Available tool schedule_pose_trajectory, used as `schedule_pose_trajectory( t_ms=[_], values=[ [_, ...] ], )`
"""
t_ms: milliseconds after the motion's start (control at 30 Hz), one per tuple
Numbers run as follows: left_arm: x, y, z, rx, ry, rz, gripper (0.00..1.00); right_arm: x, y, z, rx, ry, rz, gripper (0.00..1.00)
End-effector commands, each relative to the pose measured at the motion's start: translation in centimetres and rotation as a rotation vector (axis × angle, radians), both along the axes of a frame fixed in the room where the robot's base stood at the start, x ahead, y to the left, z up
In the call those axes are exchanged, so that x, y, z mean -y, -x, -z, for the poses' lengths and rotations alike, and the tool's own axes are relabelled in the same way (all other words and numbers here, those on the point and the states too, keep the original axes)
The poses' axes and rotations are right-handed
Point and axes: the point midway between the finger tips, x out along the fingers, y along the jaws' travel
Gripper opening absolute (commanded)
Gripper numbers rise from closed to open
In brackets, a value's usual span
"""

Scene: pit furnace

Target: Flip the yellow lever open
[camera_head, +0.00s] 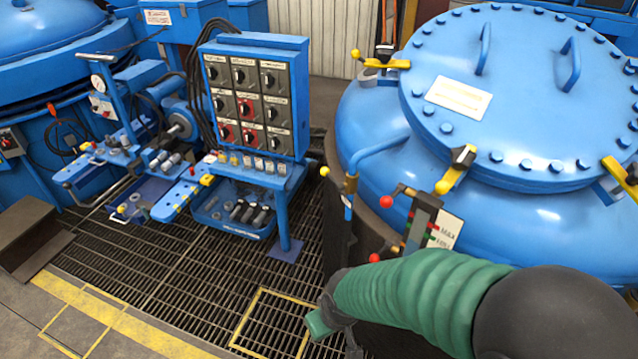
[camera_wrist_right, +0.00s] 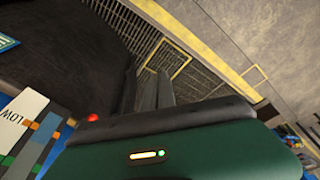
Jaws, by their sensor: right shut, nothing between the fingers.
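Several yellow levers show on the blue furnace in the head view, and I cannot tell which one the task means. A small yellow-knobbed lever (camera_head: 325,171) is on the blue side pipe. Yellow clamp levers sit at the lid's edge: a front one (camera_head: 453,174), a back left one (camera_head: 388,64) and a right one (camera_head: 618,176). My right gripper (camera_head: 318,324) is low in front of the furnace, below and apart from these levers. In the right wrist view its fingers (camera_wrist_right: 155,90) are together and empty. My left gripper is out of view.
The round furnace lid (camera_head: 520,90) fills the upper right. A gauge plate (camera_head: 425,225) with red-ball levers (camera_head: 386,201) stands above my right forearm. A blue control box (camera_head: 255,95) and tool cart stand left.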

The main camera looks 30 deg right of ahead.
Motion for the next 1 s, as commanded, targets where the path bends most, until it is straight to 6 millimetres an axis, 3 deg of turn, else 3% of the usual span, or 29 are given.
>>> schedule_pose_trajectory(
  t_ms=[67, 167, 267, 333, 400, 533, 600, 733, 833, 1000],
  values=[
    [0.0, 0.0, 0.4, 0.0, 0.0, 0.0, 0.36, 0.2, -0.3, 0.3, 0.009, 0.004, -0.012, 0.0],
    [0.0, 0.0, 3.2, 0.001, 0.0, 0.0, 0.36, 1.3, -2.9, 2.2, 0.081, 0.055, -0.121, 0.0],
    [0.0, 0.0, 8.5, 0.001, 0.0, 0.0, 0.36, 4.0, -8.5, 4.9, 0.235, 0.21, -0.375, 0.0],
    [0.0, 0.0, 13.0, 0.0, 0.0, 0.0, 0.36, 6.8, -13.4, 6.1, 0.361, 0.406, -0.619, 0.0],
    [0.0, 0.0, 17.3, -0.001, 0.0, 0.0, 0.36, 9.8, -18.0, 6.4, 0.46, 0.662, -0.874, 0.0],
    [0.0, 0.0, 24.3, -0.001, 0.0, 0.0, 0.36, 14.5, -24.1, 5.2, 0.514, 1.211, -1.293, 0.0],
    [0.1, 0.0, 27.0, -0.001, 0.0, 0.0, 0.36, 16.2, -25.9, 4.1, 0.477, 1.491, -1.461, 0.0],
    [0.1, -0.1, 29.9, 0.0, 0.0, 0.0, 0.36, 17.8, -27.5, 2.3, 0.363, 1.869, -1.657, 0.0],
    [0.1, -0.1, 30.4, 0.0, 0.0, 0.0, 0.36, 18.2, -27.8, 1.2, 0.304, 2.005, -1.718, 0.0],
    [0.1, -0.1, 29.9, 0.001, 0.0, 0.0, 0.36, 18.2, -27.9, 0.4, 0.288, 2.037, -1.734, 0.0]
  ],
)
